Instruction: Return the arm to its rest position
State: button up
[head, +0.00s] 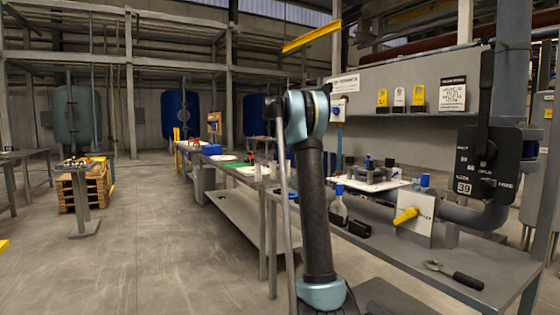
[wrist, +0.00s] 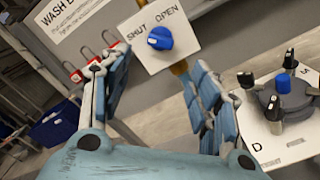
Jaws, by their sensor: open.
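My arm (head: 316,200) rises in the middle of the head view, with its dark link nearly upright and a blue-grey joint at the top. My gripper is not clearly visible there. In the wrist view my gripper (wrist: 158,72) is open, with its two blue-padded fingers apart and nothing between them. Beyond the fingertips is a white SHUT/OPEN plate with a blue knob (wrist: 160,38). The fingers look apart from the knob, though the depth gap is hard to tell.
A workbench (head: 400,255) runs beside my arm, carrying a yellow-handled valve (head: 405,215) and a black-handled tool (head: 455,275). A dark lever panel (head: 490,165) stands at right. In the wrist view a knobbed fitting (wrist: 282,98) is close to the right finger. The floor at left is open.

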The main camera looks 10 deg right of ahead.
jog(key=s+a+f+m+g+y, duration=0.1)
jog(key=s+a+f+m+y, duration=0.15)
jog(key=s+f, duration=0.65)
jog(key=s+a+f+m+g+y, duration=0.1)
jog(key=s+f+m+y, duration=0.15)
jog(key=s+f, duration=0.7)
jog(key=s+a+f+m+g+y, duration=0.1)
jog(key=s+f+m+y, duration=0.2)
jog(key=s, duration=1.2)
jog(key=s+a+f+m+y, duration=0.1)
jog(key=s+a+f+y, duration=0.2)
jog(key=s+f, duration=0.7)
jog(key=s+a+f+m+y, duration=0.2)
jog(key=s+a+f+y, duration=0.1)
jog(key=s+a+f, duration=0.5)
jog(key=s+a+f+m+g+y, duration=0.1)
jog(key=s+a+f, duration=0.4)
jog(key=s+f, duration=0.7)
notch_tip(320, 180, down, 3)
jog(key=shift+s+a+f+m+y, duration=0.2)
jog(key=shift+m+y, duration=0.3)
jog(key=shift+y, duration=0.5)
